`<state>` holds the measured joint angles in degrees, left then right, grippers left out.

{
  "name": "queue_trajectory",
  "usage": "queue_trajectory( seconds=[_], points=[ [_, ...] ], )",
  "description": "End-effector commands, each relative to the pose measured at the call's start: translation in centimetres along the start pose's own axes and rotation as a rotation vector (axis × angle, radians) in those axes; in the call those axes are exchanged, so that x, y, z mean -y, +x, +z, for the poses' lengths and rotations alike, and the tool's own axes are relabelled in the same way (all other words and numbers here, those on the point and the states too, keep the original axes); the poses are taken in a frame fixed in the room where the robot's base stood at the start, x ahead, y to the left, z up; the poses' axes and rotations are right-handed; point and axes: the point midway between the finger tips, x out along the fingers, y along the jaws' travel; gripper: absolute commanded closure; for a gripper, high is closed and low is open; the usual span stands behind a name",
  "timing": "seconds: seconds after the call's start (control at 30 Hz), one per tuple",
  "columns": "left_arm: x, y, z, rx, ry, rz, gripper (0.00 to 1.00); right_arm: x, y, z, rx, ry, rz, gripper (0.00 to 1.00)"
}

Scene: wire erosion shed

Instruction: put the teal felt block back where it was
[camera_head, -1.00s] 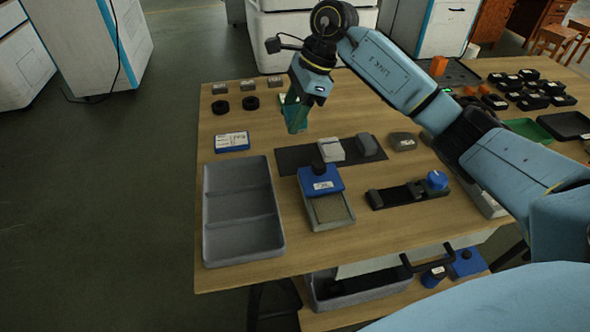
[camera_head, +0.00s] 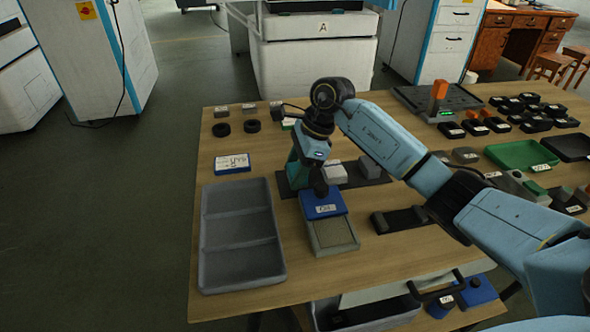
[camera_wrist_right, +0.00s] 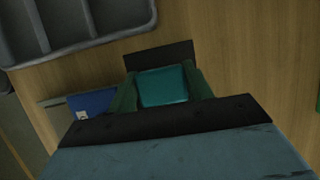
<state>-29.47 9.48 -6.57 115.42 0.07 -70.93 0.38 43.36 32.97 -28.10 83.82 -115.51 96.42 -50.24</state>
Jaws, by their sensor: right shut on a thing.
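My right gripper (camera_head: 298,181) is shut on the teal felt block (camera_wrist_right: 163,87), which sits between its two green fingers in the right wrist view. In the head view, gripper and block are at the left end of a dark mat (camera_head: 284,188), and the block is largely hidden by the gripper. In the wrist view a dark strip of the mat (camera_wrist_right: 158,54) shows just beyond the block. I cannot tell whether the block touches the mat. A pale block (camera_head: 334,172) and a grey block (camera_head: 371,166) stand on the mat, right of the gripper. My left gripper is not in view.
Bare wood lies between tray and mat.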

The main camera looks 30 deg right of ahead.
Motion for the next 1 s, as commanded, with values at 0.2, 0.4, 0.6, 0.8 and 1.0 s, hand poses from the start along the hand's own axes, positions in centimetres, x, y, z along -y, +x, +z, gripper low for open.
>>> queue_trajectory(
  seconds=[0.2, 0.4, 0.6, 0.8, 1.0],
  points=[
    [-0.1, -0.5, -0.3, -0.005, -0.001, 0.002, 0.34, 0.0, 0.2, -0.1, 0.0, 0.0, 0.0, 0.47],
    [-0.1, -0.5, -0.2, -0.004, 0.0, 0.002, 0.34, 0.0, 0.2, -0.1, 0.0, 0.0, 0.0, 0.28],
    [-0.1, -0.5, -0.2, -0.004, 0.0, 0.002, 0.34, 0.0, 0.2, -0.1, 0.0, 0.0, 0.0, 0.28],
    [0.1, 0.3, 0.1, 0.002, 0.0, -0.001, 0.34, 0.1, -1.1, 0.0, -0.001, 0.0, -0.003, 0.28],
    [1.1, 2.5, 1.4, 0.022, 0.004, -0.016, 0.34, 0.1, -5.5, 0.1, -0.001, -0.001, -0.004, 0.28]
  ],
)
